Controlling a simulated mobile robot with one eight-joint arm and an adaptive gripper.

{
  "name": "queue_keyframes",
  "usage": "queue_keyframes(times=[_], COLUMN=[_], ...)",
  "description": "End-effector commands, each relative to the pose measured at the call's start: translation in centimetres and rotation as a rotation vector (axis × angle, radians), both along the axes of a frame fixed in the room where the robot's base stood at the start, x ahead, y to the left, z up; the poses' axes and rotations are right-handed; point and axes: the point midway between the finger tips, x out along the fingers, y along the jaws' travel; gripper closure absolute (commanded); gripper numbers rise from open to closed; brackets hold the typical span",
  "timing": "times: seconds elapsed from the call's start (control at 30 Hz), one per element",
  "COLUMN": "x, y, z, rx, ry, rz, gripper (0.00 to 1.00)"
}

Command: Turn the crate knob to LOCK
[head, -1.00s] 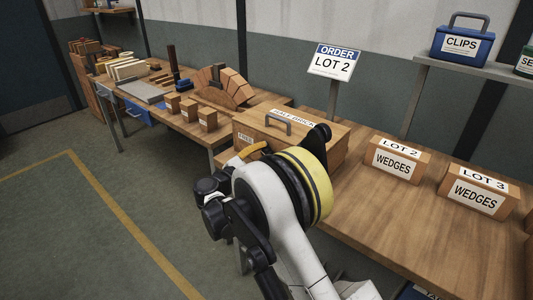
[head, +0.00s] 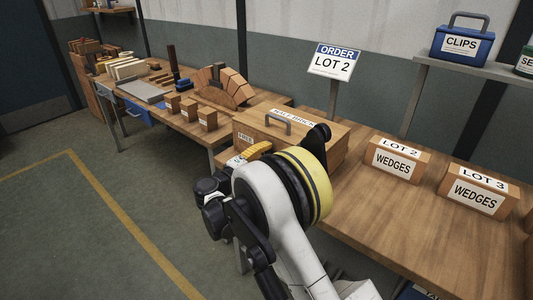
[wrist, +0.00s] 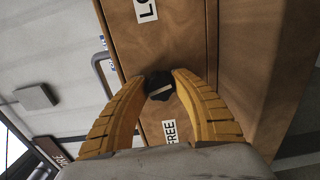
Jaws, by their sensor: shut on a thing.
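The wooden crate (head: 300,138) stands on the bench with a grey handle on its lid. In the wrist view its front face (wrist: 170,50) shows sideways, with a FREE label (wrist: 170,132) below and a partly cut-off label starting "LO" (wrist: 146,10) above. The black knob (wrist: 159,92) sits between them, with a white line lying nearly across the picture, tilted slightly. My gripper (wrist: 160,82) is shut on the knob, one yellow finger on each side. In the head view my gripper (head: 257,150) is at the crate's front; my arm hides the knob there.
Boxes marked LOT 2 WEDGES (head: 397,160) and LOT 3 WEDGES (head: 479,192) stand on the bench to the right. An ORDER LOT 2 sign (head: 334,60) rises behind the crate. A second bench (head: 165,112) with bricks is at the left. The bench top in front of the wedge boxes is clear.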

Motion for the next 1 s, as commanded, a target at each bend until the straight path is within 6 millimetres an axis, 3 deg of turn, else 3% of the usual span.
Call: queue_keyframes(times=[0.4, 0.97, 1.0], x=[0.03, 0.02, 0.02], y=[-0.01, -0.02, -0.02], z=[0.02, 0.02, 0.02], rx=[0.148, 0.169, 0.169], ry=[-0.116, -0.133, -0.133], rz=[0.0, 0.0, 0.0], gripper=[0.99, 0.99, 0.57])
